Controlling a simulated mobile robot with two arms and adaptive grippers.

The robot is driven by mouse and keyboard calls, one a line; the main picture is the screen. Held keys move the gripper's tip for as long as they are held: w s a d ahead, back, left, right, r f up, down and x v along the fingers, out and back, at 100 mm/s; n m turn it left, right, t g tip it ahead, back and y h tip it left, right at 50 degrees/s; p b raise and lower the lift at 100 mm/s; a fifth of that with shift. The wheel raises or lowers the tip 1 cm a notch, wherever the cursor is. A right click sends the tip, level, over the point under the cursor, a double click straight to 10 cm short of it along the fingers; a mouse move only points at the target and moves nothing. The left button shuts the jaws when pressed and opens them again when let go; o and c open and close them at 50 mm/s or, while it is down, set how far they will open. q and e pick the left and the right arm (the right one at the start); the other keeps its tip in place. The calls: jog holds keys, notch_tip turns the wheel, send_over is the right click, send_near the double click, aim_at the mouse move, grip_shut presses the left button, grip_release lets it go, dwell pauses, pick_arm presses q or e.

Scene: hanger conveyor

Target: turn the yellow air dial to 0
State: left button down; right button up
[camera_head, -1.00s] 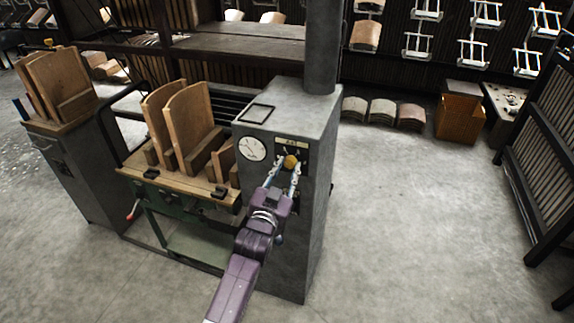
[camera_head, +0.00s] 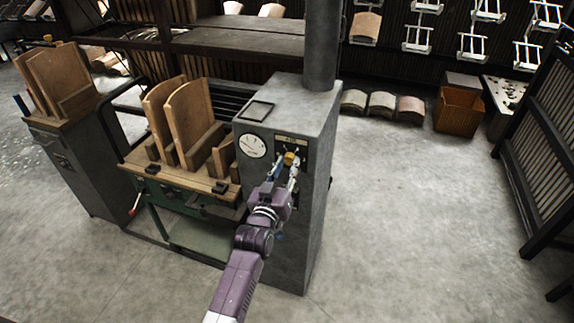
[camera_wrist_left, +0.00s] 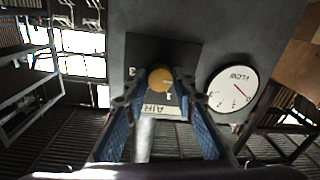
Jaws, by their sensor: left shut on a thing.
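The yellow air dial (camera_head: 290,158) is on the front of a grey metal cabinet (camera_head: 315,150). It also shows in the left wrist view (camera_wrist_left: 160,77), which is upside down, beside the AIR label (camera_wrist_left: 157,111). My left gripper (camera_head: 287,164) is at the dial, its two blue fingers one on each side and shut on it. Scale marks show around the dial, one like a 3 and one like a 1. The setting of its pointer cannot be told. My right gripper is in neither view.
A white round FLOW gauge (camera_wrist_left: 232,88) is beside the dial panel. A green-framed bench (camera_head: 180,182) with curved wooden boards (camera_head: 187,122) stands left of the cabinet. The floor (camera_head: 410,220) to the right is clear. White hangers (camera_head: 488,50) hang at the back right.

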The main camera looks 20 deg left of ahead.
pick_arm(q)
jog(key=shift+f, duration=0.1)
jog(key=c, duration=1.6)
grip_release()
jog(key=s, duration=1.2)
jog(key=shift+d, duration=0.1)
